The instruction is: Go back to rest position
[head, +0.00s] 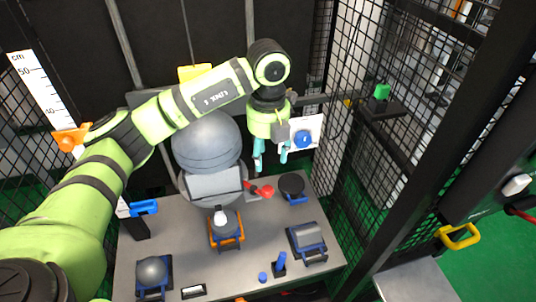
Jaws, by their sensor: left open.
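My left arm comes in from the left and arches over the grey table (190,266). My left gripper (270,166) hangs at its end, pointing down, with its two teal fingers apart and nothing seen between them. It is above the back part of the table, to the right of a large grey sphere (207,145). A red object (266,191) lies below it, and a round black object (292,185) on a blue holder is below to the right. My right gripper does not show.
On the table are a grey ball in an orange holder (240,240), a dark ball in a blue holder (151,272) and a grey cylinder in a blue holder (306,237). A ruler (42,92) stands at the left. A mesh fence (345,90) and dark post close off the right.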

